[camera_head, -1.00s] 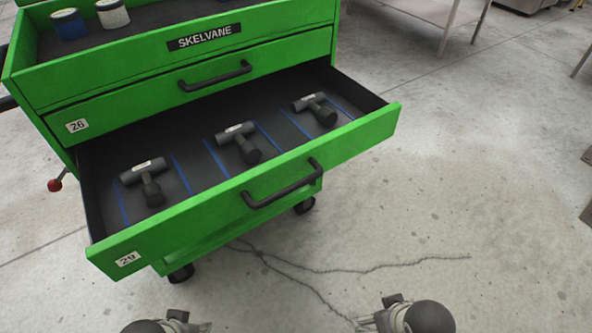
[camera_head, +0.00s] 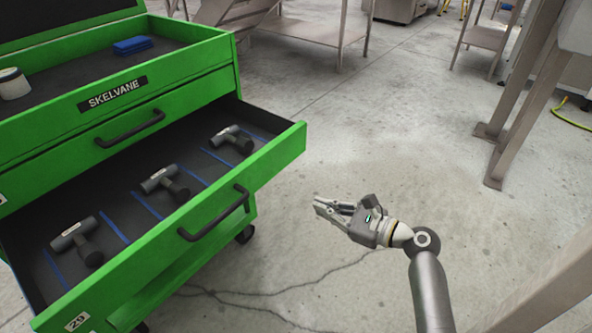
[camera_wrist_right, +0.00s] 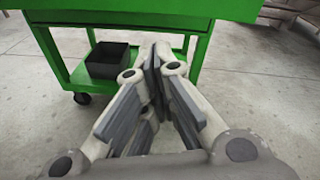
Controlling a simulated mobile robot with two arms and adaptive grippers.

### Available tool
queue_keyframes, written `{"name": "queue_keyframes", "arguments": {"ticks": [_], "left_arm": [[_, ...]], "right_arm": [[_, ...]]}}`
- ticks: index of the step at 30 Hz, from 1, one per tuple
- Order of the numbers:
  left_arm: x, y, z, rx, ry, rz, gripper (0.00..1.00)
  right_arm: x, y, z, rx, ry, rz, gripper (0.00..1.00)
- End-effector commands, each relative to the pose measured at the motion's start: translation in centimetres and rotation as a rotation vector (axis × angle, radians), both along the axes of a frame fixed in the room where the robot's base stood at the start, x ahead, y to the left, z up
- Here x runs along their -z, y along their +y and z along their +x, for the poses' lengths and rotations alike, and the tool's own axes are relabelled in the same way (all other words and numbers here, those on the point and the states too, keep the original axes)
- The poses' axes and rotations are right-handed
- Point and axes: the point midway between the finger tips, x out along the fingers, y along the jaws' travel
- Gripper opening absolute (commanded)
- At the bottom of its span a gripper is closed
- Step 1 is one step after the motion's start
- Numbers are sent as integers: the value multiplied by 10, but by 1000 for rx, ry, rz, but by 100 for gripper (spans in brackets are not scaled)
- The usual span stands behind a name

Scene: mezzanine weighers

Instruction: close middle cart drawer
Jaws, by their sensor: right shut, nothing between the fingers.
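The green cart's open drawer (camera_head: 150,261) is pulled well out, with its black handle (camera_head: 214,215) on the front. Several dark mallets, one of them the near mallet (camera_head: 76,240), lie inside between blue strips. A closed drawer (camera_head: 60,150) with its own handle sits just above it. My right gripper (camera_head: 318,206) is to the right of the open drawer's front, apart from it, with its fingers shut and empty. In the right wrist view its fingertips (camera_wrist_right: 155,62) meet, with the cart's green underside and legs beyond. My left gripper is out of view.
The cart's top tray holds a white can (camera_head: 14,84) and a blue item (camera_head: 132,46). A black bin (camera_wrist_right: 109,61) sits on the lower shelf. Metal table legs (camera_head: 520,100) stand at the right. The concrete floor between is clear.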

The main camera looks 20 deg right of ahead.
Motion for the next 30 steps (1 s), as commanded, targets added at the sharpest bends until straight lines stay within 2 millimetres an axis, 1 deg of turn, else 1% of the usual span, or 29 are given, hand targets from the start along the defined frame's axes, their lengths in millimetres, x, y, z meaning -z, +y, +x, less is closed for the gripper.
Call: {"name": "queue_keyframes", "arguments": {"ticks": [1,3,6,8,11,14,24,30], "left_arm": [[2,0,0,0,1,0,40],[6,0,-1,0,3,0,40],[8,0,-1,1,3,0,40],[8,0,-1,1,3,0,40],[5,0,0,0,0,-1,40],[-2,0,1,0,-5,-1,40],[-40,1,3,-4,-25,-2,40],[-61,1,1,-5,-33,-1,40]], "right_arm": [[-13,-8,8,28,12,99,0],[-26,-16,14,51,27,206,0],[-34,-21,20,66,39,286,0],[-36,-21,23,69,41,303,0],[-36,-14,31,68,40,306,0],[-36,-3,45,67,40,304,0],[-35,40,104,65,40,301,0],[-35,55,125,68,41,300,0]]}}
